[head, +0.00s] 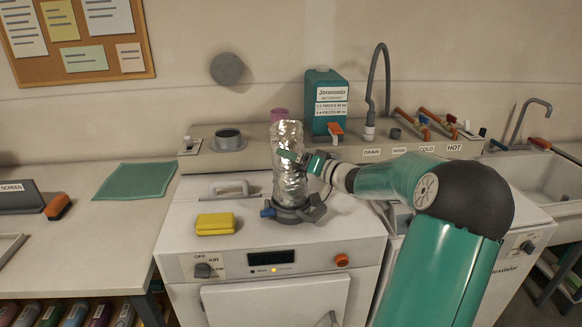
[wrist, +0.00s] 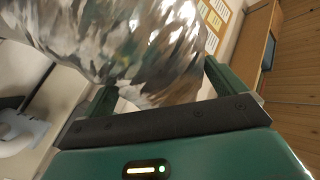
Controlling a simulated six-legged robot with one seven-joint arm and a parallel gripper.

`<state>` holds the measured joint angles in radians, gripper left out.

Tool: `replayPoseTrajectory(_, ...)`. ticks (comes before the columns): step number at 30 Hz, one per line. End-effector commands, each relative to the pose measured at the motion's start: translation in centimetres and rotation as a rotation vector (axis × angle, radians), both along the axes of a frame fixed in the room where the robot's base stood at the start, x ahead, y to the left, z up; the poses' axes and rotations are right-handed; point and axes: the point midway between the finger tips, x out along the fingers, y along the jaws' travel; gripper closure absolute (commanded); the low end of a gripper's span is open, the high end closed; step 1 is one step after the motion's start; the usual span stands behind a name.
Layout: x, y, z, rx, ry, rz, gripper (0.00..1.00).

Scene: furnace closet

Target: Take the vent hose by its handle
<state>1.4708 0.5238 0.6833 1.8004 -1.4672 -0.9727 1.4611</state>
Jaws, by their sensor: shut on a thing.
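The vent hose (head: 289,185) is a crinkled silver foil tube standing upright on the white machine's top. At its foot is a dark grey collar (head: 293,212) with a blue knob and side lugs. My gripper (head: 291,156) comes in from the right and is shut on the foil tube, at about its mid to upper part, above the collar. One green finger shows across the near side of the foil. In the wrist view the foil tube (wrist: 130,40) fills the space between the two green fingers. The far finger is mostly hidden in the head view.
A yellow sponge (head: 215,223) and a pale grey handle-like piece (head: 225,189) lie left of the hose. A sink (head: 545,172) is at right.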

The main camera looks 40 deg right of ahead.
Motion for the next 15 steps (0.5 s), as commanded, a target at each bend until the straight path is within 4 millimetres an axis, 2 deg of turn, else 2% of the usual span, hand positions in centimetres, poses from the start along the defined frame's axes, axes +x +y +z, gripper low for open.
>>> replayPoseTrajectory(8,0.0,0.0,0.9,-0.002,0.000,0.000,0.34)
replayPoseTrajectory(13,0.1,0.1,3.5,-0.007,-0.001,0.001,0.34)
replayPoseTrajectory(15,-1.0,0.6,4.6,-0.007,-0.001,-0.001,0.34)
